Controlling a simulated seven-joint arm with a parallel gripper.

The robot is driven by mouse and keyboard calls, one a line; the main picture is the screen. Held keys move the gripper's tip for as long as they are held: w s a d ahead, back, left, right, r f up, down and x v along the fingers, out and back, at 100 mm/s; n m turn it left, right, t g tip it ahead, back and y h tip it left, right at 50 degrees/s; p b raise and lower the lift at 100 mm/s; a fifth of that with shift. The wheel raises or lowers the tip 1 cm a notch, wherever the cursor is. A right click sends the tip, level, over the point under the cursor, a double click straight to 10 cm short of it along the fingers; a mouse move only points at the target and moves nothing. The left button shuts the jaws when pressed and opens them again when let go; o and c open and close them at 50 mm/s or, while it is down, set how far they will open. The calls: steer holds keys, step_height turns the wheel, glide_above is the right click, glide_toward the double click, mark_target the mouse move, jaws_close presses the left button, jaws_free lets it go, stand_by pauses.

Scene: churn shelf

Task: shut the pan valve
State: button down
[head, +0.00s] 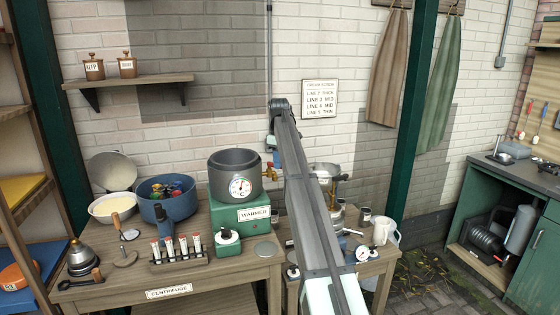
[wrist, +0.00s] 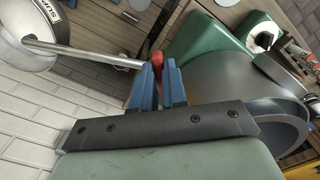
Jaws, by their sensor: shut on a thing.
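The pan is a grey pot (head: 235,172) with a round dial on its front, standing on the green warmer box (head: 240,213). A small red and brass valve (head: 267,168) shows at its right side, partly behind my arm. In the wrist view the red handle (wrist: 157,58) sits between the blue fingertips of my gripper (wrist: 157,76). My gripper is shut on it. The grey pot (wrist: 255,95) is to the right of the fingers. The handle's turn angle and the valve body are largely hidden by the fingers.
A metal rod (wrist: 85,54) runs from a silver vessel (wrist: 25,40) to near the fingertips. My arm covers part of the brass-fitted apparatus (head: 325,175) at right. A blue bowl (head: 168,205) and a rack of tubes (head: 180,255) stand at left on the bench.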

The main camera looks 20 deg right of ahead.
steer(key=shift+s+a+m, duration=0.2)
steer(key=shift+a+m, duration=0.3)
steer(key=shift+m, duration=0.85)
steer(key=shift+s+a+m, duration=0.15)
steer(key=shift+a+m, duration=0.35)
steer(key=shift+m, duration=0.9)
steer(key=shift+s+a+m, duration=0.2)
steer(key=shift+a+m, duration=0.3)
steer(key=shift+m, duration=0.85)
steer(key=c, duration=1.2)
jaws_free()
steer(key=shift+o, duration=0.2)
steer(key=shift+r, duration=0.1)
step_height(320, 180, up, 7)
steer(key=shift+r, duration=0.2)
